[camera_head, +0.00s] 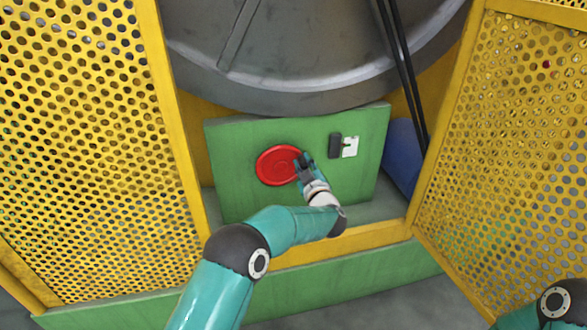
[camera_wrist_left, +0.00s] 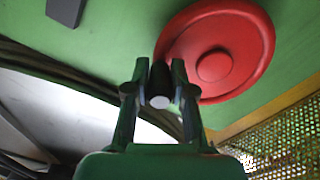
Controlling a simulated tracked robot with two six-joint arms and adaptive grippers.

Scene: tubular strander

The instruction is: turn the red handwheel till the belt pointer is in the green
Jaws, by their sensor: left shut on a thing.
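The red handwheel (camera_head: 277,166) is mounted on a green panel (camera_head: 235,200) inside the machine. It also shows in the left wrist view (camera_wrist_left: 236,45), with a raised hub. My left gripper (camera_head: 304,163) is at the right side of the wheel in the head view. In the left wrist view its two fingers (camera_wrist_left: 160,85) are closed on a dark round handle (camera_wrist_left: 159,82) with a pale end, at the wheel's rim. A small white plate (camera_head: 350,147) with a dark block (camera_head: 335,146) beside it sits right of the wheel. Pointer and green zone are too small to read. My right gripper is out of view.
Yellow perforated guards stand at the left (camera_head: 85,150) and right (camera_head: 505,140). A large grey drum (camera_head: 300,60) is above the panel. Black belts (camera_head: 404,70) run down at the right, near a blue part (camera_head: 402,155).

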